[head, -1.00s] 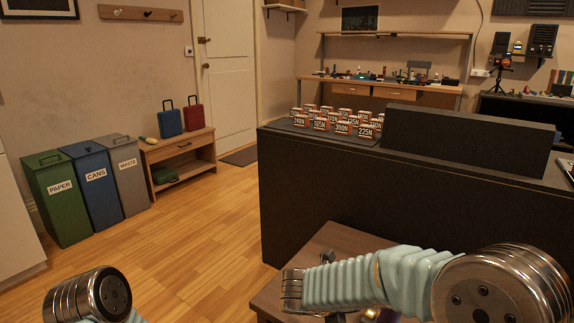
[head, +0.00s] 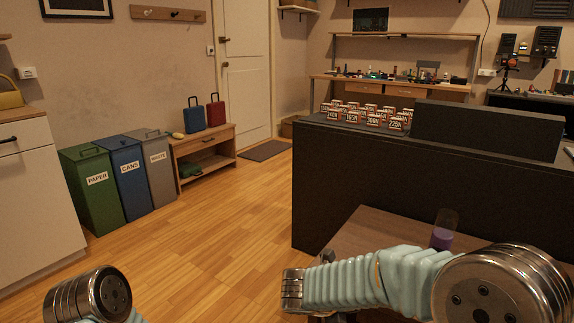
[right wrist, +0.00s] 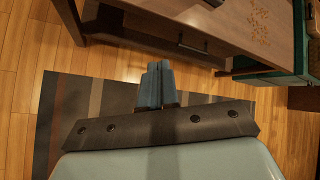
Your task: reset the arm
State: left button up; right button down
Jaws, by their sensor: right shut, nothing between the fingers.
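My right gripper (right wrist: 158,85) shows in the right wrist view with its two blue-grey fingers together and nothing between them. It hangs above a striped dark rug, beside a brown wooden table. In the head view my right arm comes in from the lower right and lies across the table's near side; its fingers cannot be made out clearly there. Only a rounded metal joint of my left arm shows at the lower left of the head view, and its gripper is out of the picture.
A black counter (head: 340,190) with several numbered boxes stands behind. Green, blue and grey bins (head: 122,180) stand at left. The wooden floor between is clear.

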notch_tip(320, 180, down, 19)
jog(key=d+n+t+y, duration=0.25)
jog(key=n+y, duration=0.25)
jog(key=n, duration=1.4)
jog(key=s+a+f+n+g+y, duration=0.2)
jog(key=s+f+n, duration=0.3)
jog(key=s+n, duration=0.3)
jog(key=s+a+f+n+g+y, duration=0.3)
jog(key=s+n, duration=0.5)
jog(key=s, duration=0.4)
notch_tip(320, 180, down, 3)
jog(key=shift+s+f+n+g+y+p, duration=0.15)
jog(key=shift+n+g+y+p, duration=0.15)
jog(key=shift+g+y, duration=0.65)
jog(key=shift+h, duration=0.25)
jog(key=shift+d, duration=0.1)
